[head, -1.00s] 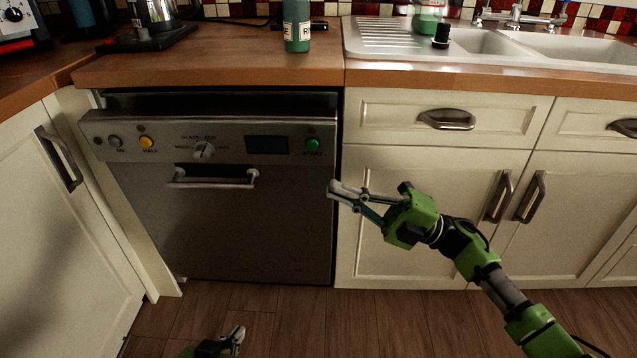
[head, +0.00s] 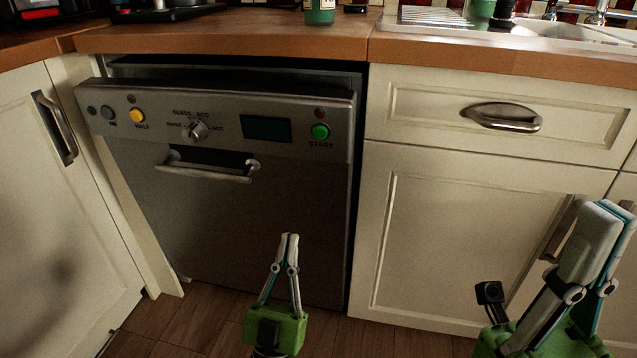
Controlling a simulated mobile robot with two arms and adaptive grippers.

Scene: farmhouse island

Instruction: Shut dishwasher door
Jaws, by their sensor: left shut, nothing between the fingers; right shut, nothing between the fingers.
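The dishwasher door (head: 235,215) is a dark steel front under the wooden counter. It is slightly ajar: its top edge leans out from the cabinet and a dark gap shows above the control panel (head: 215,122). A bar handle (head: 207,172) sits below the panel. My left gripper (head: 290,238) is shut and empty, pointing up in front of the door's lower right part; I cannot tell whether it touches the door. My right gripper (head: 610,210) is shut and empty, at the right edge in front of the white cabinet.
A wooden counter (head: 225,32) runs above the dishwasher, with a green bottle (head: 320,10) and a sink (head: 540,38) to the right. White cabinets flank the door, with a left cabinet handle (head: 55,128) and a drawer handle (head: 503,117) sticking out. Wooden floor (head: 200,315) lies below.

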